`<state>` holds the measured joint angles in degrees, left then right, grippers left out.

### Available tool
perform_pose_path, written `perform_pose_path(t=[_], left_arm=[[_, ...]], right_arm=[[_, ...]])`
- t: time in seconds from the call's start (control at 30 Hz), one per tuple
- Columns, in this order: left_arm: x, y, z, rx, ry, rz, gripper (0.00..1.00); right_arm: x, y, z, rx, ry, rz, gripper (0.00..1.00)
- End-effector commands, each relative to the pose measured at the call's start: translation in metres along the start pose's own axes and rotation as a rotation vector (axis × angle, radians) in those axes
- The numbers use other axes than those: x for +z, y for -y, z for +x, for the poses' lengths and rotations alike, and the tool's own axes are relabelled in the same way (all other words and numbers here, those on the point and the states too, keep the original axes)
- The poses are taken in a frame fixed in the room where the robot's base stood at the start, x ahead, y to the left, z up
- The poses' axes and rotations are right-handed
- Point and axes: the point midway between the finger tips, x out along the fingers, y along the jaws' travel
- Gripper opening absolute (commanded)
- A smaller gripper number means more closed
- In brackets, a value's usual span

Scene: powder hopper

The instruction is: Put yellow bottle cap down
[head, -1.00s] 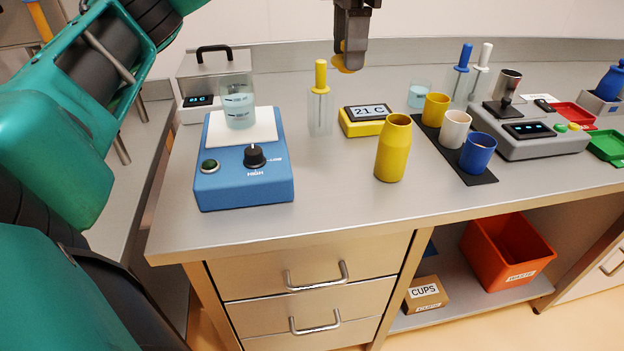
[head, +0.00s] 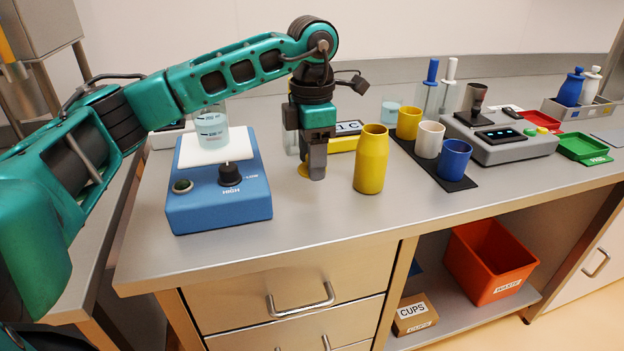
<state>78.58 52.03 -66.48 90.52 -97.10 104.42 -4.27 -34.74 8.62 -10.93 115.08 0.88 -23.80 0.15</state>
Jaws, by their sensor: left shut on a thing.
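The yellow bottle cap (head: 304,170) shows at the fingertips of my left gripper (head: 314,172), at or just above the bench top, between the blue hotplate and the yellow bottle. The gripper points straight down and is shut on the cap; the fingers hide part of it. I cannot tell whether the cap touches the bench. The open yellow bottle (head: 370,162) stands upright to the right of the gripper, without a cap. My right gripper is not in view.
The blue hotplate (head: 218,195) with a beaker (head: 212,130) stands left of the gripper. A yellow thermometer display (head: 343,144) is partly hidden behind it. Yellow, white and blue cups (head: 455,158) stand on a black mat to the right. The bench front (head: 300,215) is clear.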

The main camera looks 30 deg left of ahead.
Motion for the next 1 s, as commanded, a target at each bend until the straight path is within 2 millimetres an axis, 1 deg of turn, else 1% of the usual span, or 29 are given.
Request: perform_pose_path(t=[0.13, 0.3, 0.37, 0.63, 0.73, 0.77, 1.0], left_arm=[[-0.001, 0.0, 0.011, -0.001, -0.002, 0.0, 0.23], [-0.001, 0.0, 0.038, -0.001, -0.002, 0.0, 0.23], [-0.001, 0.0, 0.044, -0.001, -0.002, 0.001, 0.23], [0.0, 0.0, 0.045, 0.0, 0.0, 0.001, 0.23], [0.0, 0.0, 0.048, 0.0, 0.0, 0.001, 0.23], [0.0, 0.0, 0.048, 0.0, 0.0, 0.001, 0.52], [0.0, 0.0, 0.047, 0.0, 0.0, 0.001, 0.75]], right_arm=[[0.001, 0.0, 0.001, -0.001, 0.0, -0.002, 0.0], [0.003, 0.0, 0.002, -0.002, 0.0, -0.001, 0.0], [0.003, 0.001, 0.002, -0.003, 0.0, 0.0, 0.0], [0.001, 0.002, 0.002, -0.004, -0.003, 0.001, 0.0], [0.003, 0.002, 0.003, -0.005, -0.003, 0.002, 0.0], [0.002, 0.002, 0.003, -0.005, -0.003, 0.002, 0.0], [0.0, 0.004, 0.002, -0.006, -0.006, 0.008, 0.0]])
